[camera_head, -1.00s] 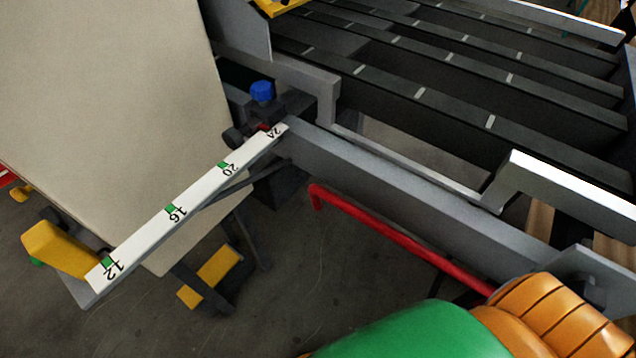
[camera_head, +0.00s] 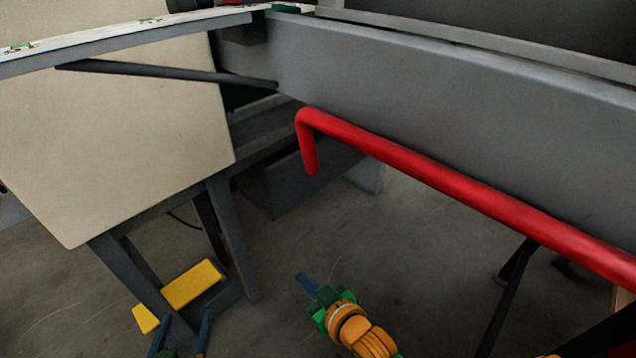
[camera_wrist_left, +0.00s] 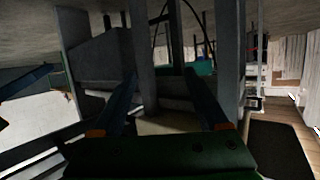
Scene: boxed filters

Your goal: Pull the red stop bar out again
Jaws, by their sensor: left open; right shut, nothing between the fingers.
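The red stop bar (camera_head: 430,170) runs along the lower edge of the grey rail, from the upper middle down to the right edge in the head view. Its left end bends down into a short hook. My right gripper (camera_head: 303,277) is shut and empty, in the open space below the bar and apart from it. My left gripper (camera_head: 184,328) is at the bottom edge, its two blue fingers apart. In the left wrist view the left gripper (camera_wrist_left: 160,82) is open with nothing held. I cannot make out the bar in the wrist view.
The grey rail (camera_head: 450,100) lies above the bar. A cream panel (camera_head: 110,140) stands at the left, with a white scale (camera_head: 100,30) above it. Dark legs and a yellow block (camera_head: 190,285) are at lower left. The floor below the bar is mostly clear.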

